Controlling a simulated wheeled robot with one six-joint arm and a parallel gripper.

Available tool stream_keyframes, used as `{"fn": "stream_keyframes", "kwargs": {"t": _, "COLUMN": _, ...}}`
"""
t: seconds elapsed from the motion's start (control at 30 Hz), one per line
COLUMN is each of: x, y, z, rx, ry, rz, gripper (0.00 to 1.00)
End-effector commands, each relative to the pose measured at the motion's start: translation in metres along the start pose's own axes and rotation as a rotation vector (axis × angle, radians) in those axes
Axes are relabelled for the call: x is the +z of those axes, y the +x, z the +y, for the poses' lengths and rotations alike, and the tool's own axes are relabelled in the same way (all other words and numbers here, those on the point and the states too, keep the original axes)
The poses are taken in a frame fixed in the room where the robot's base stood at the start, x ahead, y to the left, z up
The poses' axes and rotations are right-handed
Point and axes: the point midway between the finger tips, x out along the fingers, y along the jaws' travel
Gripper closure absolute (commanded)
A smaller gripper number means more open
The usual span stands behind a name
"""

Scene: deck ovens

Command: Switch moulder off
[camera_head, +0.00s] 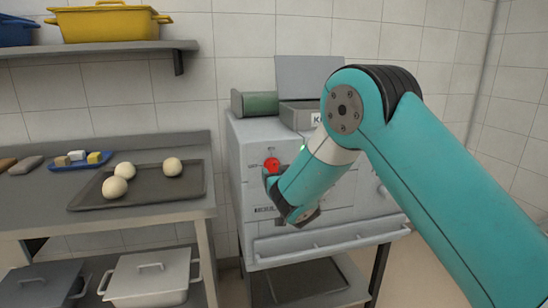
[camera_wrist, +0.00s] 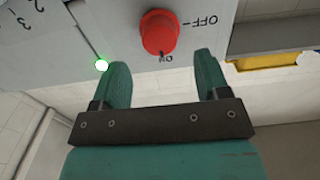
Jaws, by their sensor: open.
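The moulder (camera_head: 240,150) is a pale grey machine with a red knob (camera_head: 272,164) on its front. In the wrist view the red knob (camera_wrist: 159,33) shows close up, with "ON" below it and "OFF" to its right. A green lamp (camera_wrist: 101,65) is lit on the panel. My gripper (camera_wrist: 162,62) is open and empty, its two fingers pointing at the panel, with the knob just beyond the gap between the tips. In the head view my gripper is largely hidden by my arm, close to the knob.
A bench at left holds a dark tray (camera_head: 140,197) with dough balls and a blue tray (camera_head: 66,165) with small blocks. A shelf (camera_head: 110,48) above carries a yellow pan (camera_head: 108,24). A rail (camera_head: 330,243) runs along the moulder's lower front.

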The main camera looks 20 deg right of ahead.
Motion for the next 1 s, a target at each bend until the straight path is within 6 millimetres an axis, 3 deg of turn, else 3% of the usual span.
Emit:
{"fn": "stream_keyframes", "kwargs": {"t": 0.1, "x": -0.003, "y": 0.023, "z": 0.001, "rx": 0.002, "ry": 0.002, "rz": 0.001, "gripper": 0.31}}
{"fn": "stream_keyframes", "kwargs": {"t": 0.3, "x": 0.000, "y": 0.046, "z": 0.001, "rx": 0.002, "ry": 0.000, "rz": -0.001, "gripper": 0.31}}
{"fn": "stream_keyframes", "kwargs": {"t": 0.67, "x": 0.001, "y": 0.052, "z": 0.000, "rx": 0.000, "ry": -0.001, "rz": -0.002, "gripper": 0.31}}
{"fn": "stream_keyframes", "kwargs": {"t": 0.7, "x": 0.001, "y": 0.052, "z": 0.000, "rx": 0.000, "ry": 0.000, "rz": -0.002, "gripper": 0.34}}
{"fn": "stream_keyframes", "kwargs": {"t": 0.9, "x": 0.001, "y": 0.052, "z": 0.000, "rx": 0.000, "ry": 0.000, "rz": -0.001, "gripper": 0.79}}
{"fn": "stream_keyframes", "kwargs": {"t": 1.0, "x": 0.001, "y": 0.052, "z": 0.000, "rx": 0.000, "ry": 0.000, "rz": -0.001, "gripper": 0.79}}
